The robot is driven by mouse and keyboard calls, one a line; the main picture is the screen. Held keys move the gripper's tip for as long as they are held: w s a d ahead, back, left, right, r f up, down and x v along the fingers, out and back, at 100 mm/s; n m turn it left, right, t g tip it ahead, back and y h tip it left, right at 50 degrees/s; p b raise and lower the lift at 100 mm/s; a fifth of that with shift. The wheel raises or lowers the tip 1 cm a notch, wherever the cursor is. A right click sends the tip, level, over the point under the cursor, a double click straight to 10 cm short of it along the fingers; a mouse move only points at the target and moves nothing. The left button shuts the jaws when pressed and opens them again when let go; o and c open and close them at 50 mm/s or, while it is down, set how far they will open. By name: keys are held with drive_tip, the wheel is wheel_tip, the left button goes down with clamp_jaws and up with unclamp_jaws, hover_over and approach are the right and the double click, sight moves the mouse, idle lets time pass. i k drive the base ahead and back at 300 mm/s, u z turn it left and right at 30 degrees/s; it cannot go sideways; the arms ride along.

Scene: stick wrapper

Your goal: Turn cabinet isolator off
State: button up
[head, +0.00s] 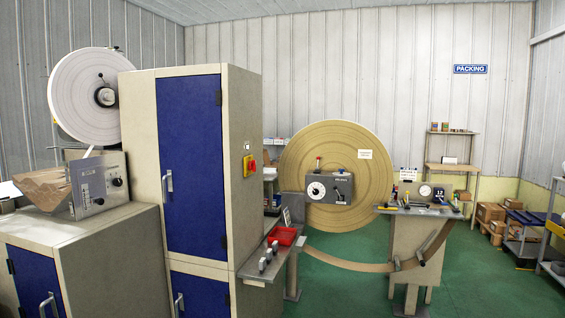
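The cabinet isolator (249,166) is a small red knob on a yellow plate, on the right side wall of the tall cream cabinet (240,110). Its knob position is too small to read. The cabinet's blue front door (190,150) is shut, with a silver handle at its left edge. My gripper is not in the view, and nothing covers the isolator.
A narrow grey shelf (262,268) with small knobs and a red tray (283,235) juts out below the isolator. A big brown reel (325,210) and a bench (408,210) stand to the right. Green floor (480,285) is clear at front right.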

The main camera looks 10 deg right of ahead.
sight(252, 165)
drive_tip(key=z, duration=0.6)
drive_tip(key=i, duration=2.35)
drive_tip(key=u, duration=2.85)
